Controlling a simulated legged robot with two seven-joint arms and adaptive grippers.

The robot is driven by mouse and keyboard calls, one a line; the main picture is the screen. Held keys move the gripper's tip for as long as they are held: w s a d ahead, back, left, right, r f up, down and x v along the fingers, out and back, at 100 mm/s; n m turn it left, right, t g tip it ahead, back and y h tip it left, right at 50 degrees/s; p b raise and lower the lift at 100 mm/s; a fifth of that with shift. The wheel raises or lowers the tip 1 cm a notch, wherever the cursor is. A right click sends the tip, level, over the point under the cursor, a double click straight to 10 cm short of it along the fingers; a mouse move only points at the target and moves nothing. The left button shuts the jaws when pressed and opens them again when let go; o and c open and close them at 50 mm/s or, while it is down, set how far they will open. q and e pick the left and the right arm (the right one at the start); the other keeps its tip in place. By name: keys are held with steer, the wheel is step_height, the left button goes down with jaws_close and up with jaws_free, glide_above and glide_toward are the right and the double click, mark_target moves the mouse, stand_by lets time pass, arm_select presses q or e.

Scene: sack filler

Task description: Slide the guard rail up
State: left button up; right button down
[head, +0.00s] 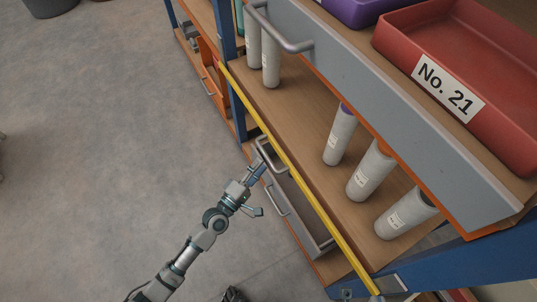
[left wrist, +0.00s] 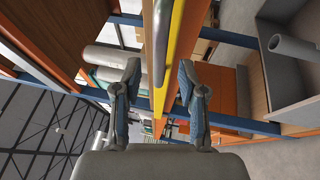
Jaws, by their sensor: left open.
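The guard rail (head: 300,180) is a long yellow bar along the front edge of the middle shelf in the head view. A silver handle (head: 268,150) shows on its floor side. My left gripper (head: 258,163) is at this handle, with its fingertips close to it. In the left wrist view, the open fingers of my left gripper (left wrist: 158,75) lie on either side of the yellow rail (left wrist: 173,65) and the silver handle bar (left wrist: 159,45). I cannot tell whether a finger touches them. My right gripper is not in view.
Several pale bottles (head: 341,135) stand on the middle shelf (head: 300,110) behind the rail. Above it is a grey drawer front (head: 390,110) with a red bin (head: 480,70) labelled No. 21. A lower grey drawer (head: 300,215) is below the rail.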

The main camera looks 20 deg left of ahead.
mark_target(267, 154)
arm_select(q)
steer(key=x, duration=0.5)
steer(key=shift+w+a+f, duration=0.1)
steer(key=shift+a+f, duration=0.05)
steer(key=shift+a, duration=0.2)
steer(key=shift+d, duration=0.15)
jaws_close()
